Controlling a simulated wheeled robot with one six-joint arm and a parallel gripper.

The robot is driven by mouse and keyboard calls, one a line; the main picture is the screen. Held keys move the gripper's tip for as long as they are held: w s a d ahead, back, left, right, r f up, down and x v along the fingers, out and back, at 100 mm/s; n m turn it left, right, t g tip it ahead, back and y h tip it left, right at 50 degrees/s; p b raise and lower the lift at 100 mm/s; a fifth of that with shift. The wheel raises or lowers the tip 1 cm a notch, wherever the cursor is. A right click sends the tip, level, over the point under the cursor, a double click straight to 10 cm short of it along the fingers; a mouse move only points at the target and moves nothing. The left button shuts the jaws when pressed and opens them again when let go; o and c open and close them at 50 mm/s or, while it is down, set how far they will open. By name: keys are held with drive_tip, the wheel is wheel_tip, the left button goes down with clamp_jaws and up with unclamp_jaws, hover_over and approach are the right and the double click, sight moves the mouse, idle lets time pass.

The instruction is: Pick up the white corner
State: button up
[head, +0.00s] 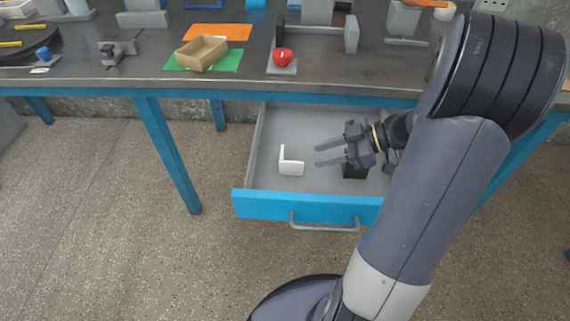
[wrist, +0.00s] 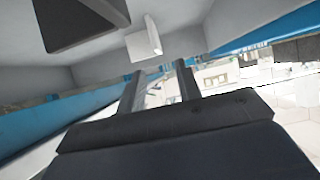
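The white corner (head: 291,165) is a small L-shaped piece in the open drawer, left of my gripper, with one leg upright and one flat. My gripper (head: 318,156) reaches into the drawer from the right. Its two fingers are apart with nothing between them, and they point left towards the white corner without touching it. In the wrist view the white corner (wrist: 144,44) shows above the fingertips of my gripper (wrist: 157,76), with a clear gap.
The drawer (head: 307,206) is pulled out, with a blue front and grey walls. A black block (head: 354,172) lies in it under my gripper. The workbench (head: 340,75) overhangs the back of the drawer.

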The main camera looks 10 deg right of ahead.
sight(301, 162)
drive_tip(key=x, duration=0.5)
drive_tip(key=f+b+x, duration=0.1)
drive_tip(key=x, duration=0.1)
drive_tip(key=shift+d, duration=0.15)
drive_tip(key=shift+w+a+f, duration=0.2)
drive_tip(key=shift+a, duration=0.2)
clamp_jaws()
